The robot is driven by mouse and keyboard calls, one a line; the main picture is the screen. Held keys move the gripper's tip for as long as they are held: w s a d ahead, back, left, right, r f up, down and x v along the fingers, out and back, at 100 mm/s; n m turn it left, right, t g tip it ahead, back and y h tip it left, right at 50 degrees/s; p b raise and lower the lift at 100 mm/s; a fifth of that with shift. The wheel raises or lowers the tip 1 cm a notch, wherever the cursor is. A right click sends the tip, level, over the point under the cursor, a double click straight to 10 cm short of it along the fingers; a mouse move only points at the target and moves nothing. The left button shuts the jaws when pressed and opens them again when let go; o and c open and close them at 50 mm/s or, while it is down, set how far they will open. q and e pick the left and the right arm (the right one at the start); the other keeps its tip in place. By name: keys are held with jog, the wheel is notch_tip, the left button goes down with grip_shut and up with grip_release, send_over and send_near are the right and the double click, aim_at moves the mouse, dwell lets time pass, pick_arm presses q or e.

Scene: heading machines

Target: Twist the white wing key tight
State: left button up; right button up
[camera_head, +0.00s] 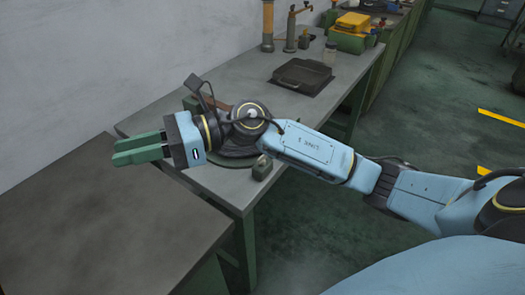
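I cannot make out the white wing key in the head view; my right arm hides part of the grey bench where it crosses. My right gripper (139,148) points left, above the gap between the grey bench (190,185) and the darker table. Its two green fingers lie parallel with a narrow gap between them, and nothing shows between them. My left gripper is not in view.
A dark round base (235,157) and a small green block (262,168) sit by my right forearm. The darker table (90,225) is bare.

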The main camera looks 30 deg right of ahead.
jog(key=w+d+f+n+g+h, duration=0.1)
jog(key=d+f+n+g+h, duration=0.2)
jog(key=d+f+n+h, duration=0.25)
jog(key=n+h, duration=0.3)
jog(key=h, duration=1)
send_over(263, 160)
jog(key=f, duration=1.3)
jog(key=shift+w+f+b, duration=0.15)
jog(key=shift+w+b, duration=0.05)
jog(key=shift+b, duration=0.1)
jog(key=shift+c, duration=0.5)
